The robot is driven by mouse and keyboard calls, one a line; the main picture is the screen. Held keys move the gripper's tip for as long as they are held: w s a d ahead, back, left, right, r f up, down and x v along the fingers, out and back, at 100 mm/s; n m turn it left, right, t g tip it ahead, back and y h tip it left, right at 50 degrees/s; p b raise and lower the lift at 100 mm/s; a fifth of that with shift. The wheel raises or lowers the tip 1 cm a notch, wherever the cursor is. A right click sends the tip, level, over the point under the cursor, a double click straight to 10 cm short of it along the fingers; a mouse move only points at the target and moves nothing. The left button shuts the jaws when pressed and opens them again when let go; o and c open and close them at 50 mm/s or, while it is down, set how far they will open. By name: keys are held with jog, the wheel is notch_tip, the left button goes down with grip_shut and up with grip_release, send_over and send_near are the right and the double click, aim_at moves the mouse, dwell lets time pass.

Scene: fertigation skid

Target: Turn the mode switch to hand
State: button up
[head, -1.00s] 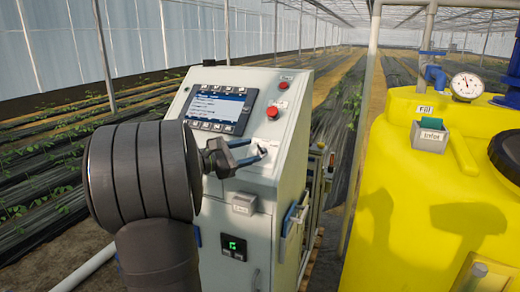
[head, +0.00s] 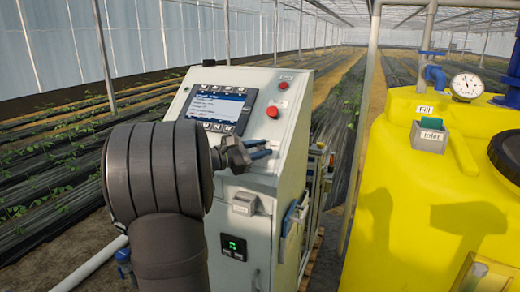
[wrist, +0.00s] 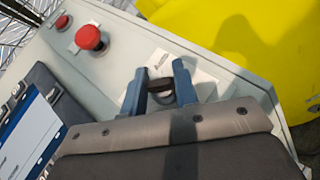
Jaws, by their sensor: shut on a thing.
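The mode switch (wrist: 161,86) is a small black handle on a light ring, set on a white plate on the sloped cabinet face. Its label beside it is too small to read. My gripper (wrist: 159,84) has its two blue fingers closed on the handle, one on each side. In the head view my gripper (head: 262,149) reaches the panel from the left, below the red button, and the switch is hidden behind the fingers. The switch's set position cannot be read.
The grey cabinet (head: 262,184) carries a display (head: 217,108), a red mushroom button (head: 272,112) and a smaller red button (head: 283,85) above the switch. A yellow tank (head: 425,220) with a pressure gauge (head: 467,86) stands to the right, apart from the cabinet.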

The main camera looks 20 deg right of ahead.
jog(key=shift+o, duration=0.2)
jog(key=shift+m+g, duration=0.4)
jog(key=m+g+y, duration=0.1)
jog(key=m+g, duration=0.2)
jog(key=m, duration=0.1)
jog(key=shift+y, duration=0.4)
jog(key=shift+m+g+y, duration=1.7)
jog(key=shift+m+g, duration=0.1)
jog(key=shift+m, duration=0.5)
jog(key=shift+c, duration=0.2)
jog(key=o, duration=1)
jog(key=v, duration=1.2)
